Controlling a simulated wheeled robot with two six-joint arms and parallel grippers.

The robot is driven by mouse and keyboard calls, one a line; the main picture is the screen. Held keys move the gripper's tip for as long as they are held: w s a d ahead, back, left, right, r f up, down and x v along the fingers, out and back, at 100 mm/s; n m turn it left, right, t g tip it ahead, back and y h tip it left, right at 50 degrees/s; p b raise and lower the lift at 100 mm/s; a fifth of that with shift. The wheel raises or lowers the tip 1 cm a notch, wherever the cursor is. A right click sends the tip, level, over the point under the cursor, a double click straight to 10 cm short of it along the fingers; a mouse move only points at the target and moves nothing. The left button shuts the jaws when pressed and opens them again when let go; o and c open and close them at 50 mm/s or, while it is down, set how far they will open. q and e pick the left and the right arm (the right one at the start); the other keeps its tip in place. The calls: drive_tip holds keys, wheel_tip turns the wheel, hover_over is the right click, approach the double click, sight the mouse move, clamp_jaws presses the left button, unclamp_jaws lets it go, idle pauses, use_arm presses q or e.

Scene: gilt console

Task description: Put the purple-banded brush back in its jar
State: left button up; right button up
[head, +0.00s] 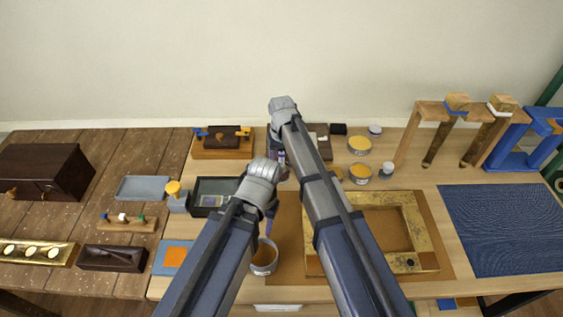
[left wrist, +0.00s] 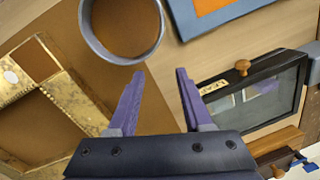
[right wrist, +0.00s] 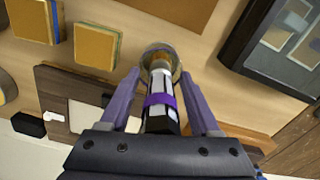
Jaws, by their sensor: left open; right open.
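The purple-banded brush (right wrist: 160,101) is dark and white with a purple band. In the right wrist view it stands between the fingers of my right gripper (right wrist: 161,76), which is open around it. Its far end overlaps a small round glass jar (right wrist: 163,51) with amber inside, and it looks to be standing in it. The head view shows only a sliver of the brush (head: 281,157), as my right arm hides most of it. My left gripper (left wrist: 160,72) is open and empty, near a round pale tub (left wrist: 88,40) with a brown inside; the tub also shows in the head view (head: 264,268).
A gilt frame (head: 425,225) lies on a brown board at right. Ochre pots (head: 360,145) are behind the frame. A blue mat (head: 500,228) lies at far right.

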wheel_tip(320, 180, up, 12)
drive_tip(key=p, duration=1.2)
drive_tip(key=shift+r, duration=0.15)
